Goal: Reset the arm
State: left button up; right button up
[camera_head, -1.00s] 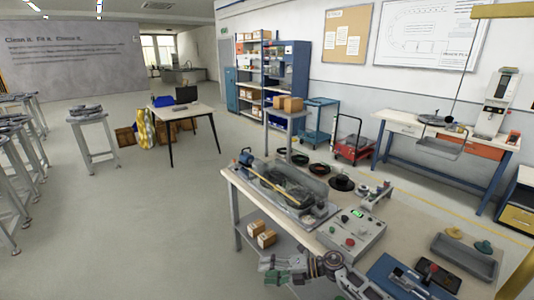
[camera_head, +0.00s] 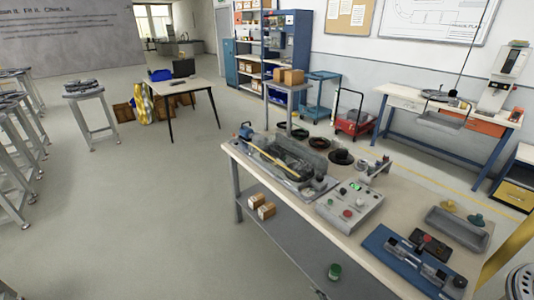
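Neither of my grippers shows in the camera_head view now. The workbench (camera_head: 400,197) stands at the centre right. A grey machine (camera_head: 285,158) with a yellow rod across it sits at its left end. A grey control box (camera_head: 350,205) with a green display and red buttons sits in the middle of the bench. A blue fixture (camera_head: 414,262) lies at the near right. A green can (camera_head: 335,272) stands upright on the lower shelf (camera_head: 295,240), clear of any gripper.
Two cardboard boxes (camera_head: 261,206) sit on the lower shelf's left end. A grey tray (camera_head: 458,229) lies on the bench's right side. A table (camera_head: 180,88) and stools (camera_head: 85,92) stand farther off. The floor left of the bench is clear.

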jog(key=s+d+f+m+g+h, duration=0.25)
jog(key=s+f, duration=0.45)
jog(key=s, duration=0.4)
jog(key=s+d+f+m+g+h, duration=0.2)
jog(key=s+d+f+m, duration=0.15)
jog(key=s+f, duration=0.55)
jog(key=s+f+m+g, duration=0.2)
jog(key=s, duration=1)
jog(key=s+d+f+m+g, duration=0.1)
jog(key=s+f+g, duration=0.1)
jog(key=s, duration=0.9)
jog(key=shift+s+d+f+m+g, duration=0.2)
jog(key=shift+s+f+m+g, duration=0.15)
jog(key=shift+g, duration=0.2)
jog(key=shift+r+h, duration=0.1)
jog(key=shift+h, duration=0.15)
